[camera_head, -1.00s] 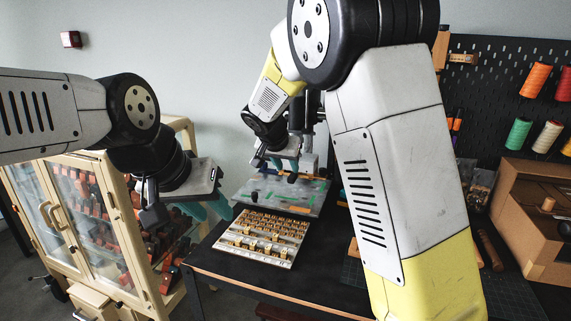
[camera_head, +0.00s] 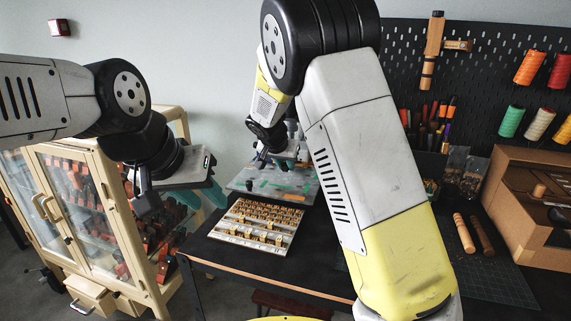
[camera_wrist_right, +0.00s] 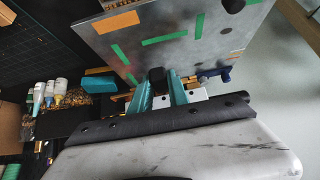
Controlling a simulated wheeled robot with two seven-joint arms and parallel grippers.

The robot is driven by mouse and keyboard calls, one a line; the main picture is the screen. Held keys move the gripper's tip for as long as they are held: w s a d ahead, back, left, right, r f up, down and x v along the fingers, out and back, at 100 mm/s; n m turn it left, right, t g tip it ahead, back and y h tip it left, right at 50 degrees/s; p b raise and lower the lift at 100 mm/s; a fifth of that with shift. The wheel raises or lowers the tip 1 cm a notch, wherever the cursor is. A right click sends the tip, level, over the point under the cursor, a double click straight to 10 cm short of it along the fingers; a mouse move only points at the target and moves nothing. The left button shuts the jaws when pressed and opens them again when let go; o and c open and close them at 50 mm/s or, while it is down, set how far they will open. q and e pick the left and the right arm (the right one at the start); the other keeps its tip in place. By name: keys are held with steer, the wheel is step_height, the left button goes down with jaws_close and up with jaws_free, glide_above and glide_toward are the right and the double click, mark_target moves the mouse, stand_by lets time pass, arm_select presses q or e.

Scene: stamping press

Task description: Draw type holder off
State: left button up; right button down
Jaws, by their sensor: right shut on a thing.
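My right gripper (camera_wrist_right: 159,92) shows two teal fingers at the press, shut on a small dark block (camera_wrist_right: 157,77) that may be the type holder's grip. The holder itself is not clearly seen. Beyond it is the press's grey plate (camera_wrist_right: 190,35) with green and orange tape marks. In the head view, the right gripper (camera_head: 278,164) is small, just above the back of that plate (camera_head: 245,182), and its fingers are hard to make out. My left gripper (camera_head: 202,196) hangs empty between the cabinet and the table, its teal fingers apart.
A tray of brass type (camera_head: 228,236) lies on the dark table in front of the plate. A glass-door cabinet (camera_head: 75,225) stands at the left. A wooden box (camera_head: 530,215), wooden handles (camera_head: 464,233) and a pegboard with thread spools (camera_head: 531,67) are at the right.

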steer(key=shift+s+a, duration=0.2)
steer(key=shift+s, duration=0.3)
steer(key=shift+s+a, duration=0.15)
steer(key=shift+s, duration=0.35)
stand_by(0.3)
steer(key=s+a, duration=0.2)
steer(key=s, duration=0.4)
steer(key=shift+s, duration=0.25)
stand_by(0.4)
stand_by(0.4)
